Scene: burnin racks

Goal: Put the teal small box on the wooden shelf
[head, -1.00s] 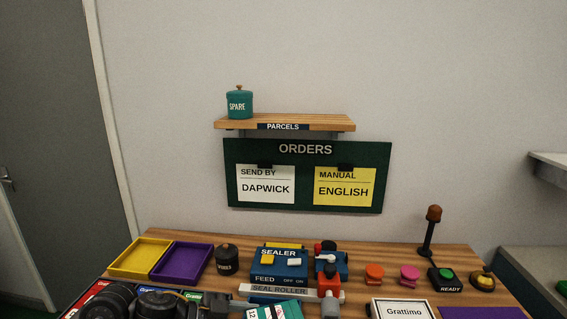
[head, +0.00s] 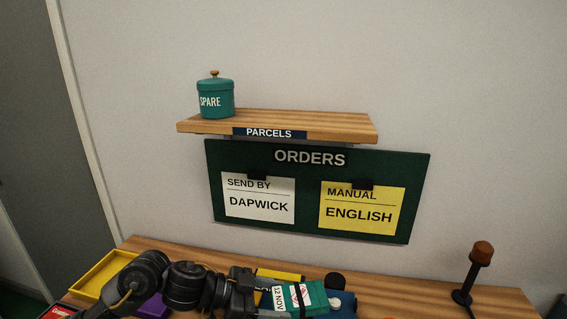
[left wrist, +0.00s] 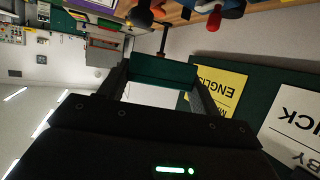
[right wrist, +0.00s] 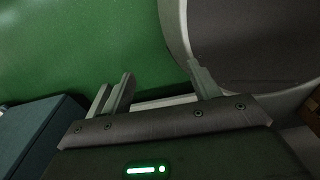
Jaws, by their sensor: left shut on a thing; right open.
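The teal small box (head: 309,296) is in the head view at the bottom, with a white date label and a red-marked label on it. My left gripper (head: 288,296) is shut on it and holds it over the bench, lower than the shelf. In the left wrist view the dark teal box (left wrist: 163,72) spans between the two fingers. The wooden shelf (head: 335,124) is on the wall above the orders board, with a PARCELS label on its front edge. My right gripper (right wrist: 160,76) is open and empty in the right wrist view, and is out of the head view.
A teal SPARE canister (head: 215,100) stands at the shelf's left end; the middle and right of the shelf are clear. The ORDERS board (head: 308,205) hangs below it.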

